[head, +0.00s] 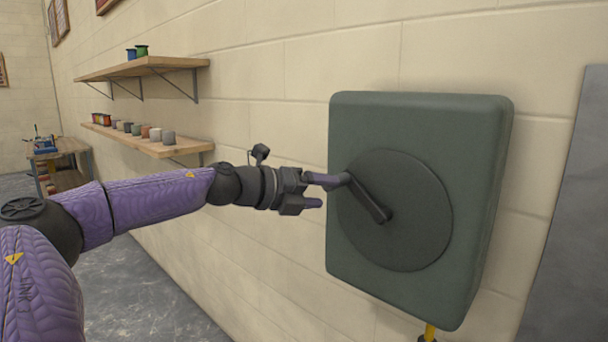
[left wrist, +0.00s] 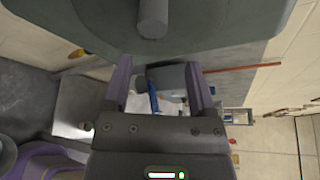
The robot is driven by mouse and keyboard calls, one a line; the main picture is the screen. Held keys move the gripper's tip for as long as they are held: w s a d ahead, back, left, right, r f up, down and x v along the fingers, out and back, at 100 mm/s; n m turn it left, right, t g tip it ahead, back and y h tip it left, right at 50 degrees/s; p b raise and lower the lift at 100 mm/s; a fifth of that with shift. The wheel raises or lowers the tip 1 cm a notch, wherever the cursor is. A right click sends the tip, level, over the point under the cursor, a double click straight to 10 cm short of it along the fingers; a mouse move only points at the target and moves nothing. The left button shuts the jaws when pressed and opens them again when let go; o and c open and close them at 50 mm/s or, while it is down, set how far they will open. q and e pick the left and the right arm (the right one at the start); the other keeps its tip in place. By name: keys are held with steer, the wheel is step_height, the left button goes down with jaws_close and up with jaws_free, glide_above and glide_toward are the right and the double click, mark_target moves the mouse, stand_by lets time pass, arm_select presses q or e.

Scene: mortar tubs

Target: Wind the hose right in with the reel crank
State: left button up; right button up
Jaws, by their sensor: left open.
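The hose reel (head: 345,250) is a dark green rounded box on the wall, with a dark round disc (head: 425,200) on its front. The crank (head: 370,198) runs from the disc's middle up and left to its handle. My left gripper (head: 322,192) is open just left of the crank, its upper finger overlapping the handle in the head view. In the left wrist view, the grey handle (left wrist: 152,18) is ahead of the open fingers, not visibly between them; contact cannot be told. A short yellow piece of hose (head: 430,332) shows below the box. My right gripper is not in view.
Two wooden shelves (head: 150,66) with small pots and spools are on the wall to the left. A workbench (head: 60,147) stands far left. A grey panel (head: 570,220) is right of the reel. Wall beneath my left arm is bare.

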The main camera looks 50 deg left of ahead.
arm_select(q)
steer(key=w+d+r+n+t+h+p, duration=0.2)
steer(key=w+d+n+p, duration=0.1)
steer(key=d+n+p, duration=0.65)
steer(key=s+a+f+n+y+p, duration=0.15)
steer(key=s+a+n+y, duration=0.3)
steer(key=n, duration=0.45)
steer(key=s+a+f+n+y+p, duration=0.1)
steer(key=s+a+n+y+p, duration=0.25)
steer(key=a+n, duration=0.45)
steer(key=shift+n+t, duration=0.4)
steer(key=shift+n, duration=0.45)
steer(key=w, duration=0.2)
steer(key=w+b, duration=0.1)
steer(key=w, duration=0.2)
steer(key=w+d+b, duration=0.1)
steer(key=w, duration=0.2)
steer(key=shift+w+d+r, duration=0.1)
steer(key=shift+w+r, duration=0.05)
steer(key=shift+r, duration=0.1)
steer(key=shift+w, duration=0.75)
jaws_close()
